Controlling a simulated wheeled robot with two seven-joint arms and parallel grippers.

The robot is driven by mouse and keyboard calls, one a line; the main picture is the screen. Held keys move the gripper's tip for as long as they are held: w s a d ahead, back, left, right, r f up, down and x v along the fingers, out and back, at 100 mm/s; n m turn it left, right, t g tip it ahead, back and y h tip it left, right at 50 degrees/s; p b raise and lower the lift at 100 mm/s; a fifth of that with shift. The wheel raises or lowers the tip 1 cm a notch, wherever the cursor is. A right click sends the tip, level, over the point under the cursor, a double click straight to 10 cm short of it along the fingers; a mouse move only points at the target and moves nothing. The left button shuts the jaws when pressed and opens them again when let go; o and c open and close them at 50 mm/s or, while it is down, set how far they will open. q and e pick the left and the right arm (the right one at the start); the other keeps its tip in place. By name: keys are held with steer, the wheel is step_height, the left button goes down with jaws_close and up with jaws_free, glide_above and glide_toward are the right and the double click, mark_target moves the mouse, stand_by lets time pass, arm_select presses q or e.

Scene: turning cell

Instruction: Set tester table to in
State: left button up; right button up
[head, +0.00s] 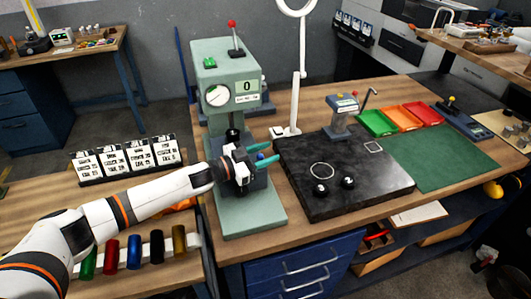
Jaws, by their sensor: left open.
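The tester (221,83) is a pale green bench machine with a red-knobbed lever on top, a round dial and a display reading 0. Its green base (252,215) reaches towards the bench's front edge. My left gripper (274,153) is in front of the tester's column, above the base, with its teal fingers apart and pointing right. My right gripper is out of view.
A black stone plate (343,190) with two black knobs lies right of the tester. A white lamp stand (297,85) rises behind it. Green, orange and red trays (412,117) and a green mat (440,155) are further right. Coloured rolls (134,252) stand at lower left.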

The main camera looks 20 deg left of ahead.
arm_select(q)
steer(key=b+v, duration=0.3)
steer(key=v, duration=0.7)
steer(key=shift+s+a+f+b, duration=0.15)
steer(key=shift+a+b, duration=0.15)
steer(key=shift+s+a, duration=0.35)
steer(key=shift+a, duration=0.05)
